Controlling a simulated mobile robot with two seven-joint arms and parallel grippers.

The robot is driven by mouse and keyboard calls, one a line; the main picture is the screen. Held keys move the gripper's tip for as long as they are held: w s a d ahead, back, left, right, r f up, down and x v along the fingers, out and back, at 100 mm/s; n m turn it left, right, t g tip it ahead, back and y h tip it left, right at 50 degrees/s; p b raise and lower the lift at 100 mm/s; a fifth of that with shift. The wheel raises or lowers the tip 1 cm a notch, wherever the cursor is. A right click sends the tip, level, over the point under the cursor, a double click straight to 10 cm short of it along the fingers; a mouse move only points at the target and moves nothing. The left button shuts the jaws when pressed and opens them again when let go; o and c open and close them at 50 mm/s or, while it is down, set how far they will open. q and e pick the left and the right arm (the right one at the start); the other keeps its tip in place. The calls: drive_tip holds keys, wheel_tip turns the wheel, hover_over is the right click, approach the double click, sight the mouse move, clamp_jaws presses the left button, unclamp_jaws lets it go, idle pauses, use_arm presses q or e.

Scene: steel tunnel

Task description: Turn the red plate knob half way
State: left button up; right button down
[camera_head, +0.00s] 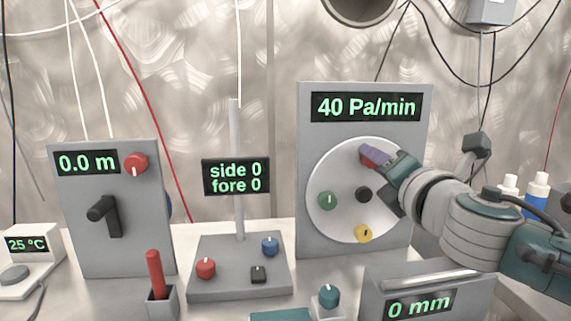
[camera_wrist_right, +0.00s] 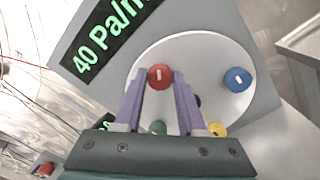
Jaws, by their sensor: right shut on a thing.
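The red plate knob (camera_wrist_right: 160,76) sits on the round white plate (camera_head: 338,222) under the "40 Pa/min" display (camera_head: 366,107). In the head view it is largely hidden by my fingers. My right gripper (camera_head: 370,156) reaches in from the right and is shut on this knob. In the right wrist view the two purple fingers stand on either side of the knob, and its white mark points nearly up and down in that picture. My left gripper is not in view.
The plate also carries a green knob (camera_head: 327,200), a yellow knob (camera_head: 363,233), a black centre knob (camera_head: 363,194) and a blue knob (camera_wrist_right: 238,79). A "0.0 m" panel (camera_head: 84,225) stands left. A "0 mm" box (camera_head: 377,283) stands below my right arm.

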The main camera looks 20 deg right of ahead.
drive_tip(key=shift+m+b, duration=0.4)
drive_tip(key=shift+m, duration=6.4)
drive_tip(key=c, duration=0.5)
unclamp_jaws()
drive_tip(key=shift+f, duration=0.1)
